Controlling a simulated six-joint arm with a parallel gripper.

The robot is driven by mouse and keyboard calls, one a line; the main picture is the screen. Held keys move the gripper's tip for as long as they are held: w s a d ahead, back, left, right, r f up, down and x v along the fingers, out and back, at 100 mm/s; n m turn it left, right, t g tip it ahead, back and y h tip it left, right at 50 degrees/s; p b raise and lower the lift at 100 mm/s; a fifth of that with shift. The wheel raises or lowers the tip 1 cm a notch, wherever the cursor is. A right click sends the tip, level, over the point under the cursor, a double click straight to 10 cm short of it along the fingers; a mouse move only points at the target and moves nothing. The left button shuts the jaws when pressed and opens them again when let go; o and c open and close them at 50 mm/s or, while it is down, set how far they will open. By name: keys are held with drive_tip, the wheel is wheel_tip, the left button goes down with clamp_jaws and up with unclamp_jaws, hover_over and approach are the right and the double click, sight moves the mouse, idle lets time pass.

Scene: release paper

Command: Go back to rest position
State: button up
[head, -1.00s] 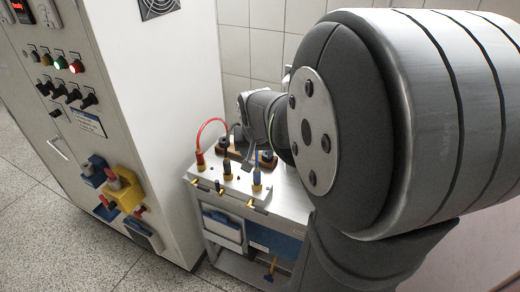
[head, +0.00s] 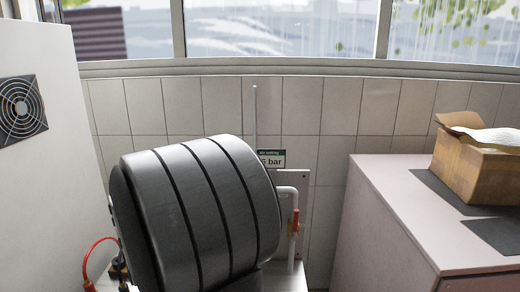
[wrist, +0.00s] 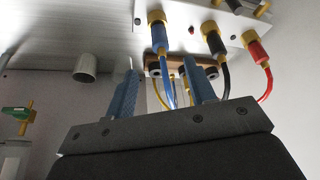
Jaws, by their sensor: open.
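Behind the fingers are a blue cable (wrist: 160,42), a black cable (wrist: 217,48) and a red cable (wrist: 260,56), each with a yellow collar, on a pale panel. I cannot tell how far the fingers are from the cables. In the head view a large grey link of my arm fills the lower middle and the gripper is hidden. The red cable (head: 92,262) shows at lower left.
A white cabinet with a fan grille (head: 20,108) stands at left. At right, a pale cabinet top (head: 385,185) carries an open cardboard box (head: 470,172) and dark mats. A white pipe with a red handle (head: 295,222) stands just right of my arm, before the tiled wall.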

drive_tip(key=x, duration=1.1)
drive_tip(key=shift+w+f, duration=0.1)
drive_tip(key=shift+f, duration=0.1)
drive_tip(key=shift+r, duration=0.1)
drive_tip(key=v, duration=1.7)
drive_tip(key=x, duration=1.7)
drive_tip(key=shift+w+a+r, duration=0.15)
drive_tip(key=shift+r, duration=1.8)
